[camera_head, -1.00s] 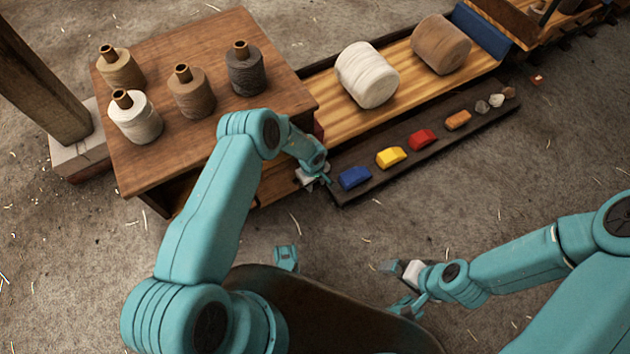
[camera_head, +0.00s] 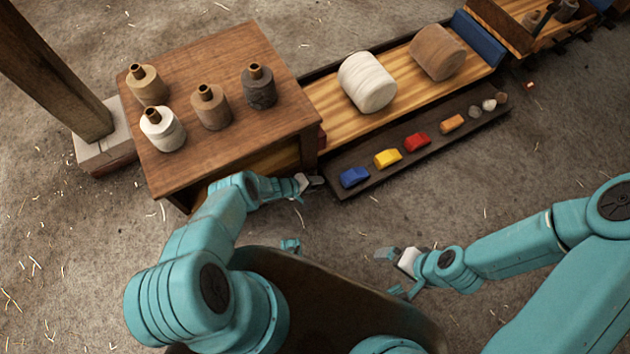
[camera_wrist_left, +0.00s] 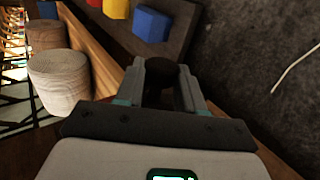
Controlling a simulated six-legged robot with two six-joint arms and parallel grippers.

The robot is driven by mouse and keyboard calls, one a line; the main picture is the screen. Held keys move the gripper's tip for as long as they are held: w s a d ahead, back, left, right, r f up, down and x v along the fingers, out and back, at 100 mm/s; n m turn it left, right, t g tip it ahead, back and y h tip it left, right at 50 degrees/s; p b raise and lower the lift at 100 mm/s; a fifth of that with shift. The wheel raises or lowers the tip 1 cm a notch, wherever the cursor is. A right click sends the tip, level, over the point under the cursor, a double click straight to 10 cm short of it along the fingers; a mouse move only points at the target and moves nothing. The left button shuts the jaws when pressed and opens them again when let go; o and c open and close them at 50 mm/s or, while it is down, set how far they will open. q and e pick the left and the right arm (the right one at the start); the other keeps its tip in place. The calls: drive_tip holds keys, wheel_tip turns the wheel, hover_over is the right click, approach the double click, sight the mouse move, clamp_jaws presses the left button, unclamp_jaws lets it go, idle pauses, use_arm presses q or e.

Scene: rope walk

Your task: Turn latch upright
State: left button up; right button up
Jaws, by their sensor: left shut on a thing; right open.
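My left gripper (camera_head: 316,182) is at the front right corner of the wooden table, just left of the blue block. In the left wrist view its two fingers (camera_wrist_left: 168,88) are closed on a dark brown, rounded piece (camera_wrist_left: 168,72), which looks like the latch. Most of that piece is hidden between the fingers, so I cannot tell whether it is upright. In the head view the latch cannot be made out. My right gripper (camera_head: 390,272) is open and empty above the floor, right of centre.
The wooden table (camera_head: 255,40) carries several spools. A dark tray (camera_head: 345,190) holds blue (camera_head: 354,177), yellow (camera_head: 387,158) and red (camera_head: 417,142) blocks and smaller pieces. Behind it, a plank bed holds a white roll (camera_head: 367,82) and a brown roll (camera_head: 437,52). The floor in front is clear.

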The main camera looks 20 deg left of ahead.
use_arm(q)
drive_tip(key=f+t+h+b, duration=0.1)
drive_tip(key=t+b, duration=0.1)
drive_tip(key=b, duration=0.2)
drive_tip(key=shift+s+f+h, duration=0.1)
drive_tip(key=shift+s+h, duration=0.1)
drive_tip(key=shift+h, duration=0.2)
drive_tip(key=shift+t+h+b, duration=0.6)
drive_tip(key=shift+t+b, duration=0.3)
drive_tip(key=shift+b, duration=0.15)
drive_tip(key=shift+d, duration=0.1)
drive_tip(key=shift+r, duration=0.2)
drive_tip(key=o, duration=1)
drive_tip(key=shift+o, duration=0.2)
